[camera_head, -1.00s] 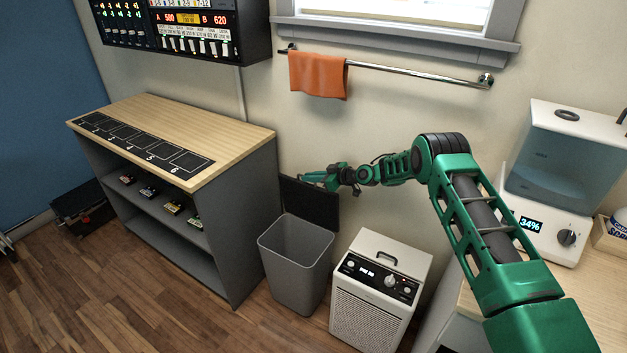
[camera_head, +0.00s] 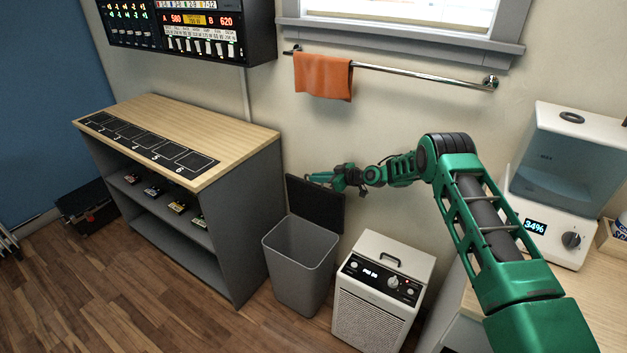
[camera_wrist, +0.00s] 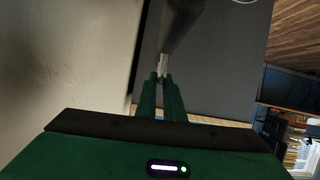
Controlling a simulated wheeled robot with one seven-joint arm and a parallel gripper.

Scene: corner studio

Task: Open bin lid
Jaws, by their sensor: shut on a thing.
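The bin (camera_head: 300,262) is a grey, open-topped container on the wooden floor, and its inside shows in the head view. Its dark lid (camera_head: 316,206) stands raised, close to upright, at the bin's back edge. My gripper (camera_head: 310,177) is at the top edge of the lid, on the wall side. In the wrist view, my gripper's two green fingers (camera_wrist: 161,80) are close together, shut on the edge of a dark panel, which looks like the lid. The exact contact is small and dim.
A wood-topped shelf unit (camera_head: 215,148) stands close to the bin's left. A white appliance box (camera_head: 378,300) stands close to its right. An orange towel (camera_head: 323,76) hangs on a rail above. Open wooden floor (camera_head: 130,285) lies in front left.

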